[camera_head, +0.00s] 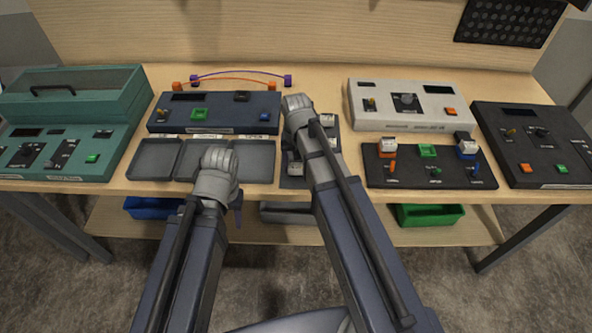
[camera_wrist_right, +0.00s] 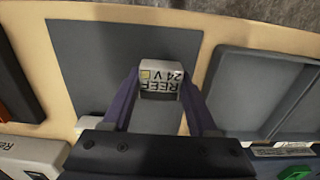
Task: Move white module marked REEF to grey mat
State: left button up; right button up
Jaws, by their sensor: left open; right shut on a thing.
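The white module marked REEF 24 V (camera_wrist_right: 160,80) is between the purple-grey fingers of my right gripper (camera_wrist_right: 158,88) in the right wrist view. The gripper is shut on it, over the dark grey mat (camera_wrist_right: 85,60). I cannot tell whether the module touches the mat. In the head view my right arm covers much of the mat (camera_head: 290,183), and white block parts show on both sides of the arm. My left gripper (camera_head: 228,190) is open in front of the trays; its fingertips are mostly hidden.
Shallow dark trays (camera_head: 155,160) lie left of the mat, with a blue-grey console (camera_head: 215,110) behind them. A black rack with modules (camera_head: 430,175) stands right, a light grey console (camera_head: 405,105) behind it. A green bin (camera_head: 428,215) sits on the lower shelf.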

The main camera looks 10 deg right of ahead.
aim_at(296, 164)
jog(key=shift+f, duration=0.15)
jog(key=shift+f, duration=0.25)
jog(key=o, duration=1.4)
jog(key=shift+r, duration=0.1)
notch_tip(296, 164, up, 12)
jog(key=r+p, duration=0.1)
jog(key=p, duration=1.1)
jog(key=s+a+n, duration=0.2)
jog(key=s+a, duration=0.1)
jog(key=s, duration=0.1)
jog(key=s+a+n, duration=0.2)
jog(key=s+a, duration=0.1)
jog(key=s, duration=0.2)
jog(key=s+a+n+h, duration=0.1)
jog(key=s+a+n, duration=0.2)
jog(key=s, duration=0.1)
jog(key=shift+s+a+f, duration=0.25)
jog(key=shift+s+a, duration=0.1)
jog(key=shift+s, duration=0.05)
